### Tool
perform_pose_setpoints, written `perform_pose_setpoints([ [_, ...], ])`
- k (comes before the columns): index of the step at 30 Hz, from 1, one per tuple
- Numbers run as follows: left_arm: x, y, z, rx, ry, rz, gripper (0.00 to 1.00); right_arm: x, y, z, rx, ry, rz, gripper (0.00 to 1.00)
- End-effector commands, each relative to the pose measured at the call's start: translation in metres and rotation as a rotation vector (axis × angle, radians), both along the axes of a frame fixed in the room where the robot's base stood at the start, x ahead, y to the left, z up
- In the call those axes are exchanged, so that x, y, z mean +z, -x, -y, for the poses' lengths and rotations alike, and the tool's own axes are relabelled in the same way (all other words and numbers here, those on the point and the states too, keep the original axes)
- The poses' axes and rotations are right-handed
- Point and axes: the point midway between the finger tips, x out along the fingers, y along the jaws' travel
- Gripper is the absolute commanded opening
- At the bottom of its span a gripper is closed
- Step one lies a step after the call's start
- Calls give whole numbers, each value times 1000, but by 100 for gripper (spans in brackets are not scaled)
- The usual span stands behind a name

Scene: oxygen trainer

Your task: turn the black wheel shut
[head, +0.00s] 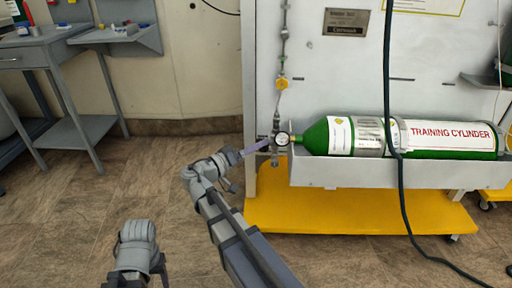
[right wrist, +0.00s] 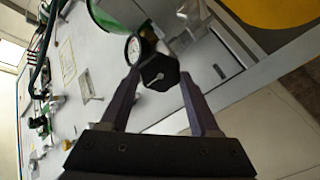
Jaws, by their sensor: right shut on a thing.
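The black wheel (right wrist: 160,73) is a dark faceted knob with a pale centre, seen face-on in the right wrist view. It sits at the valve end of the green cylinder (head: 314,138), beside a round gauge (head: 282,139). My right gripper (head: 266,144) reaches it from the left in the head view. Its two purple fingers are shut on the wheel, one on each side, as the right wrist view shows (right wrist: 159,76). In the head view the wheel is mostly hidden at the fingertips. Part of my left arm shows at the bottom left; its fingers are not seen.
The cylinder lies in a grey tray (head: 340,175) on a white panel above a yellow base (head: 330,215). A yellow fitting (head: 282,84) is on the piping above the gauge.

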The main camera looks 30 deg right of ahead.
Motion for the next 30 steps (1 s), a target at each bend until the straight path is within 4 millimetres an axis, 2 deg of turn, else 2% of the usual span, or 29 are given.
perform_pose_setpoints([
  [14, 0, 0, 0, 0, 0, 0, 59, -1, 2, 0, -2, -7, 13, 7],
  [15, 0, 0, 0, 0, 0, 0, 59, -1, 2, 0, -2, -7, 13, 65],
  [23, 0, 0, 0, 0, 0, 0, 59, -1, 1, 0, -1, -5, 11, 93],
  [30, 0, 0, 0, 0, 0, 0, 59, 0, 0, -1, 0, -4, 12, 93],
])
